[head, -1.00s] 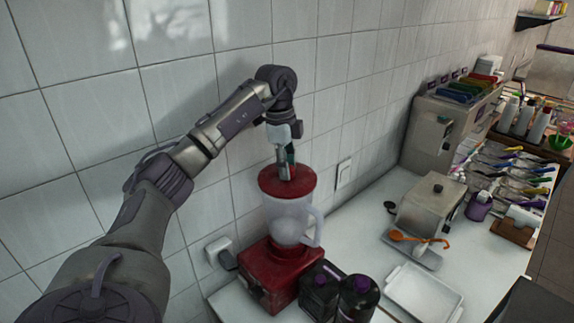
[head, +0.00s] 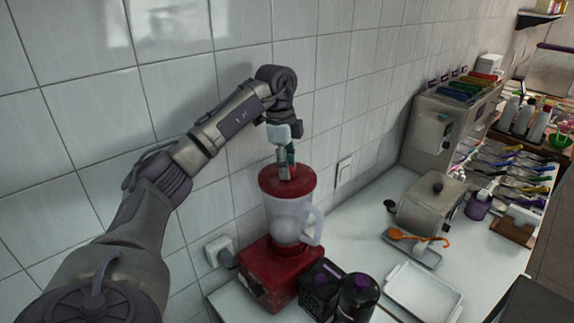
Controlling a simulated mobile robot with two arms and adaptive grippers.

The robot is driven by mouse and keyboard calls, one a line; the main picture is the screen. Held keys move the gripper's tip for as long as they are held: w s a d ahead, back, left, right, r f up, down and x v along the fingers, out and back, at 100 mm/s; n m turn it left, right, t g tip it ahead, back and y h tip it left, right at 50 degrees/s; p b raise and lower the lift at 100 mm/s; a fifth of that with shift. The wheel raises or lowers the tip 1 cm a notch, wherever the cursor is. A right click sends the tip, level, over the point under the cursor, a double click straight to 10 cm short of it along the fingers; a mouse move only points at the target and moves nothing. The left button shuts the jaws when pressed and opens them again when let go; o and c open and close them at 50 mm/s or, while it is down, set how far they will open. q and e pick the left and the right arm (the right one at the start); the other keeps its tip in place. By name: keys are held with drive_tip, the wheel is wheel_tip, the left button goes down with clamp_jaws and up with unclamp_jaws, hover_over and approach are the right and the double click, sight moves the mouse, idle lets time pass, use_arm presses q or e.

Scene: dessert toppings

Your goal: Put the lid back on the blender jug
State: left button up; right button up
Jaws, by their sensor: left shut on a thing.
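The blender jug (head: 288,222) is clear with a handle on its right side and stands upright on its red base (head: 268,275). The red lid (head: 298,184) is at the top of the jug and looks level; from this view I see no gap between lid and jug rim. My left gripper (head: 286,172) points down from above and is shut on the lid at its middle. The fingertips hide the part of the lid they grip. My right gripper is not in view.
A white tray (head: 423,292), a steel box (head: 430,203) and an orange spoon (head: 405,236) are further right. The tiled wall (head: 190,100) is close behind my left arm.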

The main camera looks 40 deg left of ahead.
use_arm(q)
drive_tip(key=o, duration=1.7)
drive_tip(key=shift+r, duration=0.15)
drive_tip(key=shift+r, duration=3.4)
clamp_jaws()
drive_tip(key=shift+f, duration=0.2)
